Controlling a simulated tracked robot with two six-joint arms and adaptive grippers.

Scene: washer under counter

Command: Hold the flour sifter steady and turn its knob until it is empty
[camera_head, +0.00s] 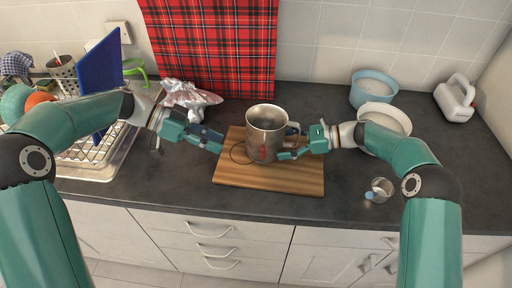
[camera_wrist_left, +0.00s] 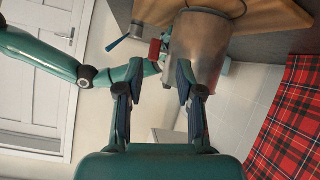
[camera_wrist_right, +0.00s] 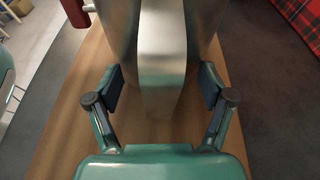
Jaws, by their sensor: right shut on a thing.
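The flour sifter (camera_head: 266,122), a metal cup, stands upright over the wooden board (camera_head: 267,182) in the head view. Its red knob (camera_head: 263,153) is on the front side; it also shows in the left wrist view (camera_wrist_left: 154,49). My right gripper (camera_head: 287,153) is shut on the sifter's handle (camera_wrist_right: 163,60) from the right; its fingers flank the metal strip in the right wrist view. My left gripper (camera_head: 216,141) is open and empty, left of the sifter, with its fingers apart and short of the knob. The sifter's inside is too small to judge for flour.
A light blue bowl (camera_head: 373,88) and a pale bowl (camera_head: 385,117) stand behind my right arm. A dish rack (camera_head: 85,150) is at left, a crumpled bag (camera_head: 190,98) behind my left gripper. The front counter is mostly clear.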

